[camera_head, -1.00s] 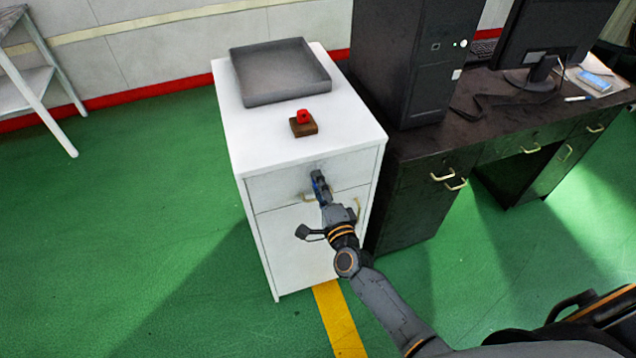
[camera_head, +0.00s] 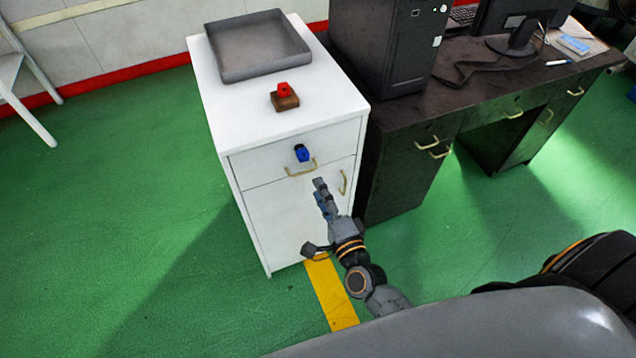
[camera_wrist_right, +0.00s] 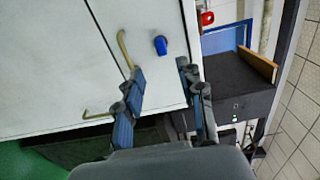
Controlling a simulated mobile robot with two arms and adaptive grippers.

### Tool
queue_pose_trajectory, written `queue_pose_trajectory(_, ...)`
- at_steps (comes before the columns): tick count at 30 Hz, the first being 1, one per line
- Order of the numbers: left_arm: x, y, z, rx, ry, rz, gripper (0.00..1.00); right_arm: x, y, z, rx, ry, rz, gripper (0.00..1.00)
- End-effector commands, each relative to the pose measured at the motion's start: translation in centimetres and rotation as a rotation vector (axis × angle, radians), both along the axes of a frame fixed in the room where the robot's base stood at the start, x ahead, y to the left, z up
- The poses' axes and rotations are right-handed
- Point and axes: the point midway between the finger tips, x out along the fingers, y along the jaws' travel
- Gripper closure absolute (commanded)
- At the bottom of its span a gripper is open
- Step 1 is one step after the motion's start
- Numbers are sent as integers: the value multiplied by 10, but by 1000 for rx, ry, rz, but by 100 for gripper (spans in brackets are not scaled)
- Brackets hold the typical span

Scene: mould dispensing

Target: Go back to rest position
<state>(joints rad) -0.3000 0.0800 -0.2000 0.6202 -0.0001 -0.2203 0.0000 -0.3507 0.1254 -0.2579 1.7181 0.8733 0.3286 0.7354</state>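A white cabinet (camera_head: 240,135) stands in the middle of the head view. A small blue piece (camera_head: 302,153) sits on its top drawer front, just above the brass drawer handle (camera_head: 301,170). My right gripper (camera_head: 321,188) is in front of the cabinet, below the blue piece and apart from it. In the wrist view my right gripper (camera_wrist_right: 161,70) has its fingers spread with nothing between them, and the blue piece (camera_wrist_right: 161,45) shows beyond the tips. The drawer looks shut. My left gripper is not in view.
A grey tray (camera_head: 262,72) and a red piece (camera_head: 283,89) on a brown block (camera_head: 286,103) are on the cabinet top. A dark desk (camera_head: 400,135) with a computer tower (camera_head: 390,45) stands to the right.

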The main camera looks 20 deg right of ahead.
Motion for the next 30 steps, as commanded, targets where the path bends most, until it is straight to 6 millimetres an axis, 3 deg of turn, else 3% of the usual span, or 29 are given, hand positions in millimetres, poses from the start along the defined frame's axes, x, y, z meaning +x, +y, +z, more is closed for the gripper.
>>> queue_pose_trajectory(7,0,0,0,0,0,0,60,0,0,-1,-3,3,1,61)
queue_pose_trajectory(11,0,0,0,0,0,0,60,-4,3,-29,-83,56,24,61)
queue_pose_trajectory(14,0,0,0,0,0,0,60,-16,6,-80,-239,157,78,61)
queue_pose_trajectory(16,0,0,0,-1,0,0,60,-32,8,-129,-382,252,139,61)
queue_pose_trajectory(20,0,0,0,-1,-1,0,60,-78,6,-218,-651,435,289,61)
queue_pose_trajectory(24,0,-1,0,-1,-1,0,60,-145,-5,-302,-907,620,490,61)
queue_pose_trajectory(30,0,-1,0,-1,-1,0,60,-263,-30,-390,-1202,847,841,61)
